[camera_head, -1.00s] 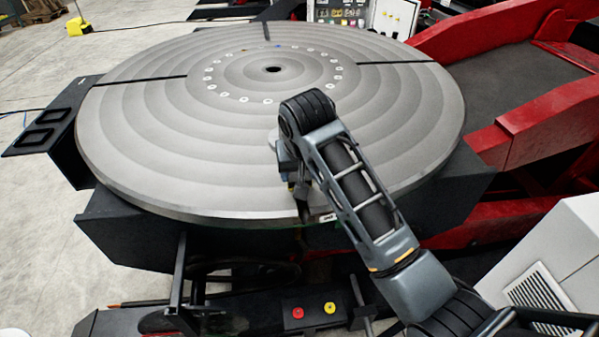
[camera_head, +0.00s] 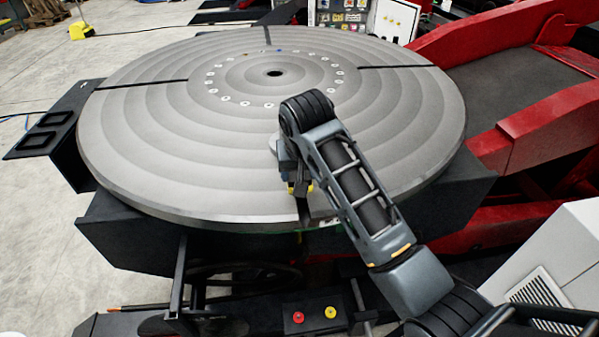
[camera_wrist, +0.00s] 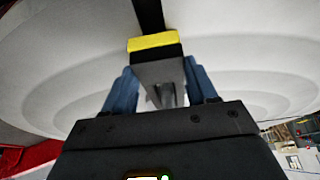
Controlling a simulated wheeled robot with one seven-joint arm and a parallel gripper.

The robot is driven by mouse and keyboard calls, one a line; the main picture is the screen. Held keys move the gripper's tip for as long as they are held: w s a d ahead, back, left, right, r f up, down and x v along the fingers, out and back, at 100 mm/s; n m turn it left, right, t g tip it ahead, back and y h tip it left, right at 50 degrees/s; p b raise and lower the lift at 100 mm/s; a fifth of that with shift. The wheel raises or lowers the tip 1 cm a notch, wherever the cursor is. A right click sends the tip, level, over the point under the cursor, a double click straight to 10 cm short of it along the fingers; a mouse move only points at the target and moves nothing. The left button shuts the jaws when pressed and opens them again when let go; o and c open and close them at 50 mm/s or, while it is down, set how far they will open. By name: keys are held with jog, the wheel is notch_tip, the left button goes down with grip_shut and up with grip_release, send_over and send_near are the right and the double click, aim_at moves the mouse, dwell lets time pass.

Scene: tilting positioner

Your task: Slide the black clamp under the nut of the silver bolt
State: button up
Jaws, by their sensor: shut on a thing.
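My gripper (camera_head: 300,186) is over the front rim of the round grey table, by its front dark slot (camera_head: 303,212). In the wrist view its two blue fingers (camera_wrist: 160,82) are shut on the black clamp (camera_wrist: 158,73), a dark block with a yellow end (camera_wrist: 153,42). The yellow end points toward the dark slot (camera_wrist: 149,15). Small yellow patches show at the gripper in the head view. I cannot make out the silver bolt or its nut in either view. I cannot tell whether the clamp touches the table.
The ringed round table (camera_head: 180,150) fills the middle, with a centre hole and several white marks around it. A red frame (camera_head: 530,120) stands at the right. A black bracket (camera_head: 50,125) juts out at the left. Red and yellow buttons (camera_head: 314,314) sit below the front rim.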

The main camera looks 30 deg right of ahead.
jog(key=shift+w+r, duration=0.1)
jog(key=shift+w, duration=0.25)
dwell(0.5)
jog(key=shift+f, duration=0.2)
dwell(0.4)
jog(key=o, duration=1.8)
jog(key=shift+f, duration=0.15)
jog(key=shift+o, duration=0.2)
jog(key=shift+r, duration=3.6)
jog(key=shift+s, duration=0.15)
